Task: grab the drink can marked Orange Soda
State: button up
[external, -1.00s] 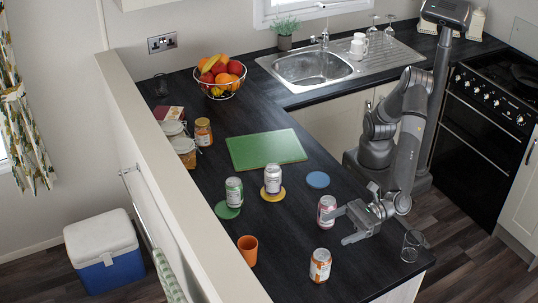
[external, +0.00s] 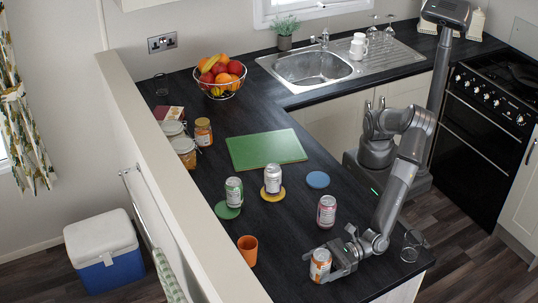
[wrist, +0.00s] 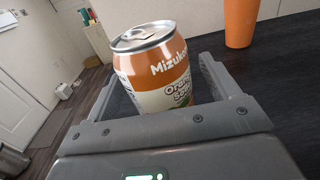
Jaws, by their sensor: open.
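The Orange Soda can (external: 320,264), orange and white, stands upright near the front edge of the black counter. In the wrist view the can (wrist: 156,75) shows the words Mizuko and Orange Soda, partly cut off. My gripper (external: 330,264) is open and low at the counter, with its fingers on either side of the can. In the wrist view the open gripper (wrist: 160,92) has one finger left and one right of the can. A small gap shows on the right; contact on the left I cannot tell. The can's lower part is hidden behind my gripper.
A pink can (external: 326,211) stands behind my gripper. A green can (external: 234,191) and a white-purple can (external: 272,179) stand on coasters. An orange cup (external: 248,250) is to the left. A clear glass (external: 411,246) stands close to my arm at the right.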

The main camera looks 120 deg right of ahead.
jog(key=shift+w, duration=0.75)
jog(key=shift+c, duration=0.3)
jog(key=c, duration=1.2)
jog(key=shift+r, duration=0.1)
